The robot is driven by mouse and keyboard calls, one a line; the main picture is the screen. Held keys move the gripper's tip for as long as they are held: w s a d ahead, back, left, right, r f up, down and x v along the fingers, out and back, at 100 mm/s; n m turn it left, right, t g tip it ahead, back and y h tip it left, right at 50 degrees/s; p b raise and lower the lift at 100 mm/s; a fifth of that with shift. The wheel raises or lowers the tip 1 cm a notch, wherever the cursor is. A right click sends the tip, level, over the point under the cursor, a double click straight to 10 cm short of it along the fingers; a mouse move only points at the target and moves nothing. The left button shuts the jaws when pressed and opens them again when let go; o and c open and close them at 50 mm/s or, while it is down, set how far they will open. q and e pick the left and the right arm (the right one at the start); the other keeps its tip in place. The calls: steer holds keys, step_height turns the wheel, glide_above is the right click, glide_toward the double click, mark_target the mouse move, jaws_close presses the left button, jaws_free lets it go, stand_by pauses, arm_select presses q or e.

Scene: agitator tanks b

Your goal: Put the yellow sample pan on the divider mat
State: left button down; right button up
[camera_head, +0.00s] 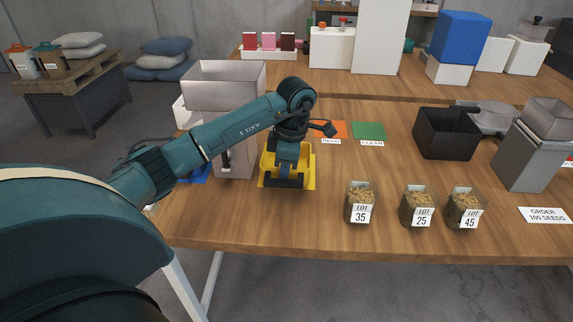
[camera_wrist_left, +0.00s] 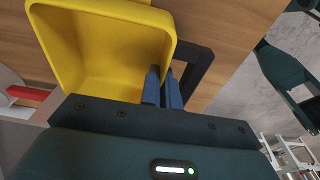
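The yellow sample pan (camera_head: 309,170) is at the table's front left, beside a grey hopper device. It also shows in the left wrist view (camera_wrist_left: 100,45), its visible inside empty, with a black handle (camera_wrist_left: 203,70). My left gripper (camera_head: 285,176) is at the pan; its two fingers (camera_wrist_left: 163,88) are close together at the handle and appear shut on it. I cannot tell whether the pan touches the table. A blue mat (camera_head: 195,174) by the hopper device is partly hidden by my arm and may be the divider mat; no label shows. My right gripper is not in view.
The grey hopper device (camera_head: 225,85) stands left of the pan. Orange (camera_head: 333,129) and green (camera_head: 369,131) mats lie behind right. Several seed jars (camera_head: 359,203) stand along the front. A black bin (camera_head: 446,134) and grey device (camera_head: 530,155) are at right. Table middle is clear.

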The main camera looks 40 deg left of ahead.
arm_select(q)
steer(key=w+a, duration=0.1)
steer(key=w, duration=0.1)
steer(key=w+a, duration=0.1)
steer(key=w, duration=0.1)
steer(key=shift+a, duration=0.2)
steer(key=shift+w+a+f+p, duration=0.1)
steer(key=shift+f+p, duration=0.1)
steer(key=shift+p, duration=0.1)
step_height(320, 180, down, 3)
steer(key=shift+r+p, duration=0.2)
steer(key=shift+p, duration=0.1)
steer(key=shift+f, duration=0.25)
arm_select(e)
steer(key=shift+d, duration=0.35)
arm_select(q)
steer(key=shift+f, duration=0.1)
steer(key=c, duration=2.1)
jaws_free()
steer(key=shift+f, duration=0.1)
steer(key=o, duration=0.5)
steer(key=shift+c, duration=0.2)
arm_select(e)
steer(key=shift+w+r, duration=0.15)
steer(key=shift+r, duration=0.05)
